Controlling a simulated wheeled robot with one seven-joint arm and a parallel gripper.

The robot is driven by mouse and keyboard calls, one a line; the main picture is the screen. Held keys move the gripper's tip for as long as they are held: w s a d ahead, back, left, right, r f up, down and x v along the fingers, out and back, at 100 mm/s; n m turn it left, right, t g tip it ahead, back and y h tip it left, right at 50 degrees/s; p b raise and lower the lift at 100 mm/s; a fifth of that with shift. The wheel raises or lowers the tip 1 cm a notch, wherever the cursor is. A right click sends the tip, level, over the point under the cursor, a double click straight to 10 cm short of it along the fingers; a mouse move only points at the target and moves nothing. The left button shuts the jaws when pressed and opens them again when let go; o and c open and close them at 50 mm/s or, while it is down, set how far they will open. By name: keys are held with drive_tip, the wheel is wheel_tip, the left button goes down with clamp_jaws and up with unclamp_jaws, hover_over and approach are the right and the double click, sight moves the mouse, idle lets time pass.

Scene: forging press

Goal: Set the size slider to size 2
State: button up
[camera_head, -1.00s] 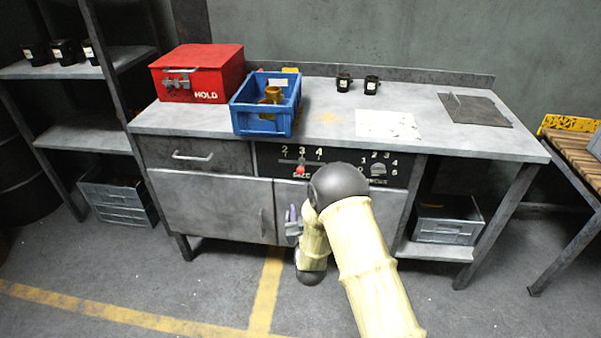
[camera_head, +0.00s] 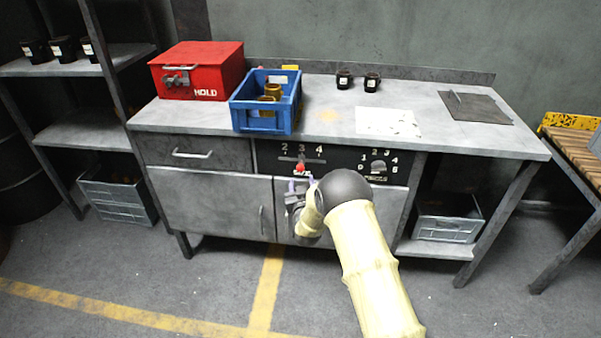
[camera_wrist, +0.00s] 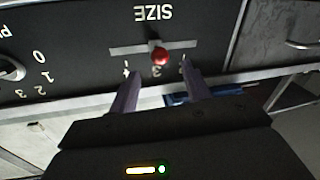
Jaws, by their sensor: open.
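The size slider has a red round knob (camera_head: 300,167) on a horizontal slot in the black panel (camera_head: 268,158), under the marks 2, 3 and 4. The knob sits at the 3. In the wrist view the panel is upside down, and the knob (camera_wrist: 159,57) is at the middle of the slot (camera_wrist: 125,50), near the 3. My gripper (camera_head: 300,185) is open and empty, just below the knob in the head view. In the wrist view its fingers (camera_wrist: 162,75) are spread, one to each side of the knob. I see no contact with it.
A dial (camera_head: 378,167) with number marks is on the panel's right. Above are the grey worktop (camera_head: 320,130), a blue crate (camera_head: 263,122) with brass-coloured parts, a red box (camera_head: 198,72) and two black cups (camera_head: 357,83). The drawer handle (camera_head: 192,155) juts out at left.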

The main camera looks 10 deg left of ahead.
sight(301, 171)
drive_tip(key=shift+w+a, duration=0.15)
drive_tip(key=shift+w, duration=0.9)
drive_tip(key=shift+w+a, duration=0.2)
drive_tip(key=shift+w, duration=0.85)
drive_tip(key=shift+w+a, duration=0.15)
drive_tip(key=shift+w, duration=0.9)
drive_tip(key=shift+c, duration=0.2)
drive_tip(key=shift+b, duration=0.3)
clamp_jaws()
